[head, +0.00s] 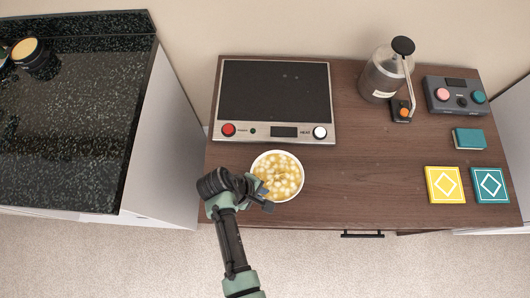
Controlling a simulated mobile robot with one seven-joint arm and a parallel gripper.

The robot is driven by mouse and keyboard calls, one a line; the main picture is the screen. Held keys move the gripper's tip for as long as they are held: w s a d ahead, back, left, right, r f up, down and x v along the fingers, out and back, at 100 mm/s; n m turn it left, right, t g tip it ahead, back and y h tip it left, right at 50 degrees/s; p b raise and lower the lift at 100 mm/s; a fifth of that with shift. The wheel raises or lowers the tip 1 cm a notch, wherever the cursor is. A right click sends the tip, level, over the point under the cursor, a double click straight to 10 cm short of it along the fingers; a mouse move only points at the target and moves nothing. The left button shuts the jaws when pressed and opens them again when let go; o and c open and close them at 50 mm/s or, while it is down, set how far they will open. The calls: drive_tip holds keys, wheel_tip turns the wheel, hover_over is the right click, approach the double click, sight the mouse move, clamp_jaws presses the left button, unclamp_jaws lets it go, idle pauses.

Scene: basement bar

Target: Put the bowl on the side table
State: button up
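A white bowl (256,165) filled with yellow liquid and pale round pieces stands upright on the dark wooden tabletop (350,185), near its front edge. My gripper (264,194) is at the bowl's lower left side, over or against the rim, and covers part of it. The fingers are small and partly hidden by the wrist, so I cannot tell whether they are open or shut on the rim. The wooden furniture has a drawer handle at its front; I cannot tell whether it is the side table.
A hot plate (275,92) sits behind the bowl. A grey canister (382,78), a control box (455,97), a teal block (468,139), a yellow tile (445,185) and a teal tile (490,185) are to the right. A black speckled counter (75,120) stands left. The tabletop's middle is clear.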

drive_tip(key=o, duration=0.3)
drive_tip(key=shift+r, duration=0.1)
